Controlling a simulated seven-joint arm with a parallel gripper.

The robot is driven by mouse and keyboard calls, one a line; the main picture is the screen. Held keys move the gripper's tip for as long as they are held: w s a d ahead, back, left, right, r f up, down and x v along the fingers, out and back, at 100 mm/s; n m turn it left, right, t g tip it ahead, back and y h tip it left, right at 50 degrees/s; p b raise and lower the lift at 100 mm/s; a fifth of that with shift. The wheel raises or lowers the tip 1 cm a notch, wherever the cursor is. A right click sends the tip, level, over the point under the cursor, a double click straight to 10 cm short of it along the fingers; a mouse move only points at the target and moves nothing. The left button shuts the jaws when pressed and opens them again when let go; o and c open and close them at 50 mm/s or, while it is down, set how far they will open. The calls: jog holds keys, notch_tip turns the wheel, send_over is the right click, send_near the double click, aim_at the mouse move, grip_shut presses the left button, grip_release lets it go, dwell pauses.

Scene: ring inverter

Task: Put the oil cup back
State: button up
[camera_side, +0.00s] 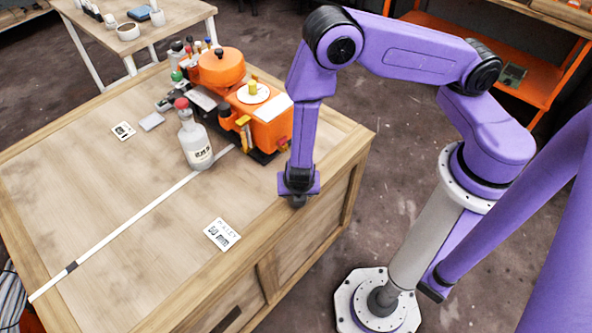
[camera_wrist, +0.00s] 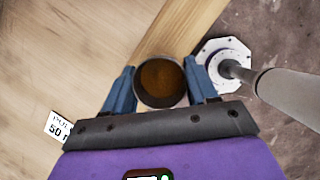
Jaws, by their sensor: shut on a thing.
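The oil cup (camera_wrist: 160,82) is a dark round cup with brown liquid inside, seen from above in the wrist view. My gripper (camera_wrist: 160,73) is shut on it, with one blue finger on each side. In the side view my gripper (camera_side: 298,196) points down over the near right edge of the wooden table. The cup is mostly hidden there, so its height above the table edge is hard to tell.
An orange machine (camera_side: 268,126) stands on the table behind my gripper. A bottle with a red cap (camera_side: 195,143) stands left of it. A printed card (camera_side: 222,234) lies on the front tabletop. A white strip (camera_side: 133,223) crosses the table. The left tabletop is mostly clear.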

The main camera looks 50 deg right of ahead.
jog(key=s+a, duration=0.5)
jog(key=w+d+r+n+y, duration=0.1)
jog(key=w+d+r+n, duration=0.25)
jog(key=r, duration=0.85)
jog(key=shift+n+t, duration=0.5)
jog(key=shift+n, duration=0.05)
jog(key=w+a+f, duration=0.1)
jog(key=w+f, duration=0.2)
jog(key=w, duration=0.1)
jog(key=w+a+f, duration=0.2)
jog(key=w+f, duration=0.1)
jog(key=w, duration=0.1)
jog(key=w+a+f, duration=0.1)
jog(key=w+f, duration=0.2)
jog(key=w, duration=0.1)
jog(key=shift+a+f, duration=0.3)
jog(key=shift+a, duration=0.05)
jog(key=shift+w+f, duration=0.2)
jog(key=shift+f, duration=0.05)
jog(key=shift+a+f, duration=0.1)
jog(key=shift+f, duration=1.45)
jog(key=shift+f, duration=0.1)
jog(key=o, duration=1.2)
